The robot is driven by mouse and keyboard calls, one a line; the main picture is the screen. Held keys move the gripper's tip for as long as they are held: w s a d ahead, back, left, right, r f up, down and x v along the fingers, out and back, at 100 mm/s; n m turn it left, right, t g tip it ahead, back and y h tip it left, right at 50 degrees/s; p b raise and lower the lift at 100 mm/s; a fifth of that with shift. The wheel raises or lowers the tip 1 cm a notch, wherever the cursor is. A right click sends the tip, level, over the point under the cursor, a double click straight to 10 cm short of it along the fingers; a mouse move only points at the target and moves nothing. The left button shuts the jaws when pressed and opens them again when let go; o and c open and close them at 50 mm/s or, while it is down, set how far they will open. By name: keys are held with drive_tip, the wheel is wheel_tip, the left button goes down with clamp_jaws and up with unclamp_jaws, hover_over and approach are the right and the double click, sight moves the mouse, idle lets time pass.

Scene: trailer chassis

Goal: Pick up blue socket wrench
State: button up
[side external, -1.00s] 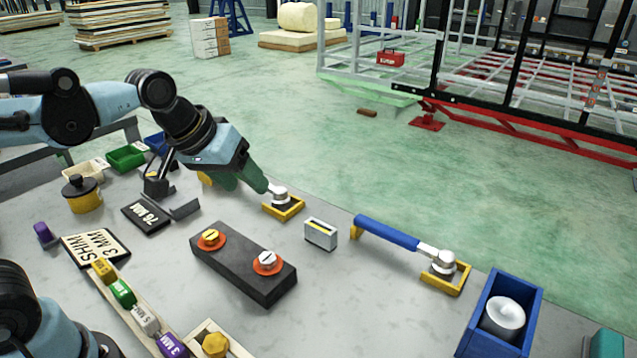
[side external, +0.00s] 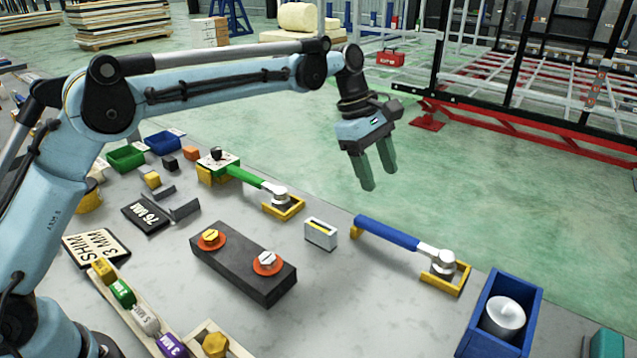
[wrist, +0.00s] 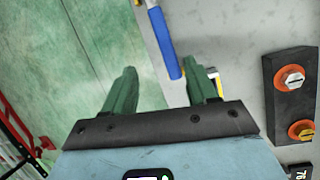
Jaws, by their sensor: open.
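The blue socket wrench (side external: 388,233) lies near the table's far edge, its silver head (side external: 443,259) at a yellow holder (side external: 445,277) and its handle end on a small yellow rest. In the wrist view its blue handle (wrist: 164,43) runs ahead of the fingers, with the handle end near the right finger. My gripper (side external: 378,185) is open and empty. It hangs above and behind the handle end in the side view, apart from the wrench. In the wrist view my gripper (wrist: 163,90) has its fingers spread wide.
A green-handled wrench (side external: 245,178) lies to the left in another yellow holder. A grey and yellow block (side external: 320,233) stands left of the blue wrench. A dark block with two bolts (side external: 243,270) is in front. A blue bin (side external: 513,285) with a white part stands at right.

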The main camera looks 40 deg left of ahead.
sight(402, 235)
drive_tip(key=d+f, duration=0.1)
drive_tip(key=w+d+f+n, duration=0.1)
drive_tip(key=f+n+g, duration=0.1)
drive_tip(key=shift+w+d+f, duration=0.25)
drive_tip(key=shift+d, duration=0.15)
drive_tip(key=x, duration=0.6)
drive_tip(key=shift+d+f, duration=0.2)
drive_tip(key=shift+f, duration=0.05)
drive_tip(key=shift+s+x, duration=0.2)
drive_tip(key=shift+x, duration=1.15)
drive_tip(key=shift+s+x, duration=0.15)
drive_tip(key=shift+x, duration=1.25)
clamp_jaws()
